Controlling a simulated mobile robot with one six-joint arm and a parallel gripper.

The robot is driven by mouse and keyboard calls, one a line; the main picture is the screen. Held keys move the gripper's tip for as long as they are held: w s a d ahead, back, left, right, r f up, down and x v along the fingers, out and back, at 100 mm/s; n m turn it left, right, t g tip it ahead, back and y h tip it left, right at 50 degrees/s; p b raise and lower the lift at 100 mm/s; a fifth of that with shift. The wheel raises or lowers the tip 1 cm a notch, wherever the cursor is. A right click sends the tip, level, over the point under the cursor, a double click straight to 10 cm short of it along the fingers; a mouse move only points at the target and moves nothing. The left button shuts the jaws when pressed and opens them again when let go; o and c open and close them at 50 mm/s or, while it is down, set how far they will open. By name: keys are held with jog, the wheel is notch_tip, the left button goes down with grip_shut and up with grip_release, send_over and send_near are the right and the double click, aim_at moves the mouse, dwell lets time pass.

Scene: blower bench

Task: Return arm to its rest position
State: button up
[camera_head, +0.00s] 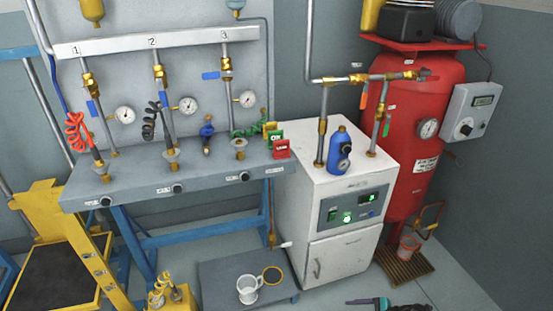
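My gripper is not in view, and I cannot make out any part of my arm for certain. The grey bench (150,192) on blue legs stands at the left, with three numbered pipe drops and their gauges behind it. No object is seen held. A teal and purple item (370,301) lies at the bottom edge, partly cut off, beside a dark shape; I cannot tell what they are.
A white cabinet (300,230) carries a blue bottle-shaped unit (339,150). A red tank (425,140) stands at the right. A low grey platform (220,275) holds a white mug (248,289). A yellow frame (45,205) stands at the left.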

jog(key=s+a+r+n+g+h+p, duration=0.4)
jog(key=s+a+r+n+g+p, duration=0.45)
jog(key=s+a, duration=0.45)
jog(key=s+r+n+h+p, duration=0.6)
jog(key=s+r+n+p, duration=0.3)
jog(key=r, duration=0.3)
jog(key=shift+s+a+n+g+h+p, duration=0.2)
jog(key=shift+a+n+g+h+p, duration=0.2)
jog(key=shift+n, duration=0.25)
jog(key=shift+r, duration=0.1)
